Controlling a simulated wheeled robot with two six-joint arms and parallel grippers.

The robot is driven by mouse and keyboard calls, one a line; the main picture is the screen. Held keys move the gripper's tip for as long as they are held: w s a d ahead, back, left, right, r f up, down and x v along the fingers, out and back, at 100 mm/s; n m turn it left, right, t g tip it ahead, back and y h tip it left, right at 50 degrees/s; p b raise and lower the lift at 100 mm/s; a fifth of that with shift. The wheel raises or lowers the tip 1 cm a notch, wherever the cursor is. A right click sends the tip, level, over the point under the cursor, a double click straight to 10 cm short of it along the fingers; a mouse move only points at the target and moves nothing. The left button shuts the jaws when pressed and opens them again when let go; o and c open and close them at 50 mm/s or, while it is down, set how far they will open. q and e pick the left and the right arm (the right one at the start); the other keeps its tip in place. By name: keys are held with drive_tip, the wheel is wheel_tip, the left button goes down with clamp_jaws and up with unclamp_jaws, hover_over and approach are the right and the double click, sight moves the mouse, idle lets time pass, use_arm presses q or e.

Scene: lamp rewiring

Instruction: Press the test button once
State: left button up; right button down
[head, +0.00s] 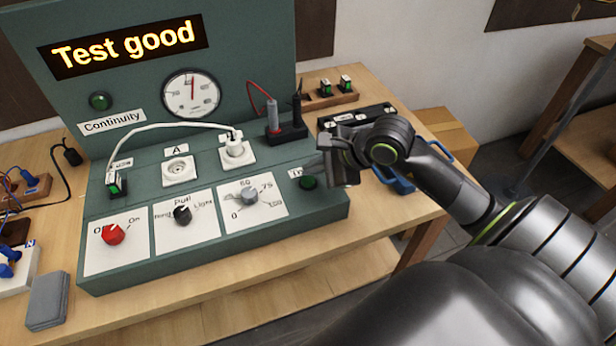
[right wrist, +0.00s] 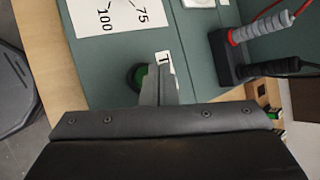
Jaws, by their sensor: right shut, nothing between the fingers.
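The test button (head: 308,182) is a round green button in a dark collar at the right end of the green console's sloped front. Its label beside it is partly hidden by my gripper. My right gripper (head: 316,168) is shut and empty, with its fingertips close above the button. In the right wrist view the button (right wrist: 138,78) shows just left of the closed fingertips (right wrist: 160,72). I cannot tell whether they touch. The display (head: 124,46) reads "Test good" in yellow letters. My left gripper is not in view.
The console (head: 215,240) carries a red knob (head: 113,234), a black knob (head: 182,214), a grey dial (head: 249,195) and two sockets. A white cord runs to the right socket. Two probes stand in a black holder (head: 287,133). A blue-handled item lies behind my right wrist.

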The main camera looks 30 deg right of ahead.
sight(313, 181)
drive_tip(key=shift+r+p, duration=1.5)
drive_tip(key=shift+r, duration=1.05)
drive_tip(key=shift+f, duration=0.1)
